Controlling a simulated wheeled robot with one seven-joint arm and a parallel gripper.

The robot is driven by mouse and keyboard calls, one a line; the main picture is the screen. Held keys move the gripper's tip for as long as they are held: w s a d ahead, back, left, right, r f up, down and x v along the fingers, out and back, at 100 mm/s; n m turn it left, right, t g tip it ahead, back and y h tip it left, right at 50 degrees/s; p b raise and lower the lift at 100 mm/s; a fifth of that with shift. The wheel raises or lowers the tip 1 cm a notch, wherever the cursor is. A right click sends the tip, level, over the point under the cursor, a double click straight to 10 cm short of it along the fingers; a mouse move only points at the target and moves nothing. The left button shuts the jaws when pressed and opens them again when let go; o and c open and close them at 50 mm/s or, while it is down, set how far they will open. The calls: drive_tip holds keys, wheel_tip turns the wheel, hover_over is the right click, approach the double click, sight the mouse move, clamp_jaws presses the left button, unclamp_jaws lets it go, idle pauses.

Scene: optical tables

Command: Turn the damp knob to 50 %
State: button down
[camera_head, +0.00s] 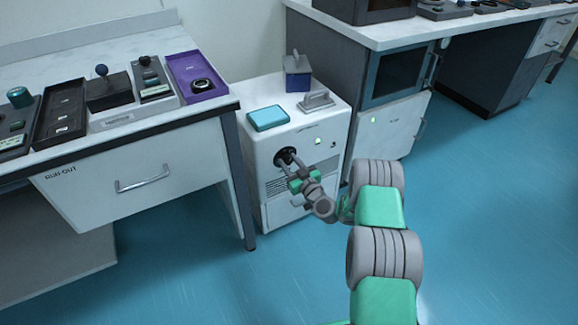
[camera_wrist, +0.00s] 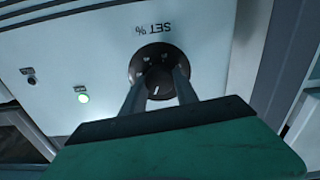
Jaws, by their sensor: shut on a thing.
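The damp knob (camera_head: 284,155) is a round black dial on the front of a white cabinet (camera_head: 272,186). In the wrist view the knob (camera_wrist: 157,78) sits below the upside-down label "SET %" and has a white pointer line; its scale figures are too small to read. My gripper (camera_head: 291,165) reaches the cabinet front from the lower right. In the wrist view its two fingers (camera_wrist: 158,83) lie on either side of the knob's centre, shut on it. The fingers hide part of the dial's lower rim.
A green light (camera_wrist: 83,98) and a small switch (camera_wrist: 32,80) are beside the dial. A teal box (camera_head: 268,118) and a grey handled block (camera_head: 316,100) lie on the cabinet top. A drawer bench (camera_head: 150,160) stands close on the left. Open blue floor (camera_head: 480,220) lies right.

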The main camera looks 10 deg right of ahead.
drive_tip(key=m+b, duration=0.2)
drive_tip(key=m, duration=0.2)
drive_tip(key=shift+f+m, duration=0.15)
drive_tip(key=shift+m, duration=0.15)
drive_tip(key=m, duration=0.3)
drive_tip(key=shift+m+b, duration=0.4)
drive_tip(key=m, duration=0.4)
drive_tip(key=shift+d+b, duration=0.1)
drive_tip(key=shift+b, duration=0.2)
drive_tip(key=m, duration=0.8)
drive_tip(key=shift+m, duration=0.3)
drive_tip(key=m, duration=0.4)
drive_tip(key=shift+f+m+p, duration=0.1)
drive_tip(key=shift+m+p, duration=0.2)
drive_tip(key=shift+p, duration=0.1)
drive_tip(key=m, duration=0.4)
drive_tip(key=shift+m+p, duration=0.3)
drive_tip(key=shift+p, duration=0.05)
drive_tip(key=shift+f+m+p, duration=0.1)
drive_tip(key=shift+m+p, duration=0.2)
drive_tip(key=shift+m, duration=1.7)
